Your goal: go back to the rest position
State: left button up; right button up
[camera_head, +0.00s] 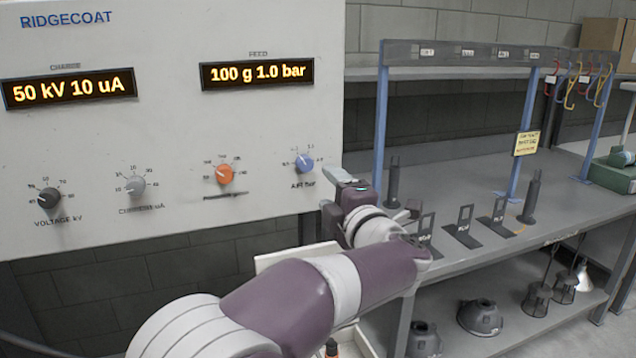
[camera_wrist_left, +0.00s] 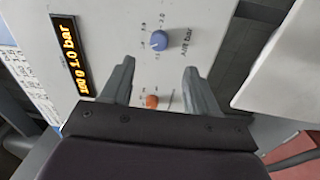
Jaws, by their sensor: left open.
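My left arm reaches in from the bottom left of the head view, and my left gripper (camera_head: 345,182) is near the right edge of the control panel (camera_head: 170,150), beside the blue air knob (camera_head: 304,163). In the left wrist view the gripper (camera_wrist_left: 155,82) is open, with nothing between its two fingers. The blue knob (camera_wrist_left: 159,40) lies beyond the fingertips there, apart from them. The orange knob (camera_wrist_left: 152,101) shows between the fingers, farther back on the panel. My right gripper is not in view.
A grey workbench (camera_head: 455,180) with a blue-legged rack frame (camera_head: 381,130) stands to the right. Black stands (camera_head: 463,228) are on it. Dark hoods (camera_head: 480,316) lie on the lower shelf. Coloured hooks (camera_head: 580,78) hang at the back right. A white tray edge (camera_head: 285,255) shows behind my arm.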

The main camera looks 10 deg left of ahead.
pick_arm(q)
jog(key=shift+v, duration=1.3)
